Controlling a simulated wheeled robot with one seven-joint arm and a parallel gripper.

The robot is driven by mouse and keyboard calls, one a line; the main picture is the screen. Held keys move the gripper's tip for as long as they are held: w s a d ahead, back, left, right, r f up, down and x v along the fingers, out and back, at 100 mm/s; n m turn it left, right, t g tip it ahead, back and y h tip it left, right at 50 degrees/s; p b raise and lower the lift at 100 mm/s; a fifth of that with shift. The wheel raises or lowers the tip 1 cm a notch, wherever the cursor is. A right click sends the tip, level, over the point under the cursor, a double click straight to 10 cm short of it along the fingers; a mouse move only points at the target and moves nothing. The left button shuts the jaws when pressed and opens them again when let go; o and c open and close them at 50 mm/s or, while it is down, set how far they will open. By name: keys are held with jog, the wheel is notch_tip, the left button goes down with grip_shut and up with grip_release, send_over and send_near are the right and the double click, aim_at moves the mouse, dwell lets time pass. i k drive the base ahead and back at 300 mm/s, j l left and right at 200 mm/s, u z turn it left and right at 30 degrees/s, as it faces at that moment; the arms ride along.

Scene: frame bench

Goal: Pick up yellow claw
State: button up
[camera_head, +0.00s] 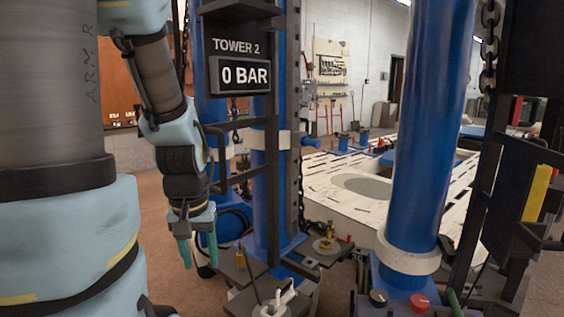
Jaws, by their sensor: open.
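My gripper (199,260) hangs pointing down at the left of the centre, its two teal fingers apart and nothing between them. A small yellow piece (240,260) stands on a dark plate to the right of and slightly below the fingers, apart from them. A second small yellow piece (328,233) stands farther right on a round base on a dark shelf. Both are too small to tell which is the yellow claw.
Blue columns (432,130) rise in front of me. A black frame with a "0 BAR" display (243,75) stands close right of my arm. A white tool (286,296) and red and black knobs (419,302) are low in front. A large white bench (345,195) lies behind.

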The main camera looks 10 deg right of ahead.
aim_at(330, 223)
jog(key=i+l+u, duration=0.2)
jog(key=l, duration=0.25)
jog(key=i+l+u, duration=0.2)
jog(key=l, duration=0.25)
jog(key=l+u, duration=0.2)
jog(key=l, duration=0.25)
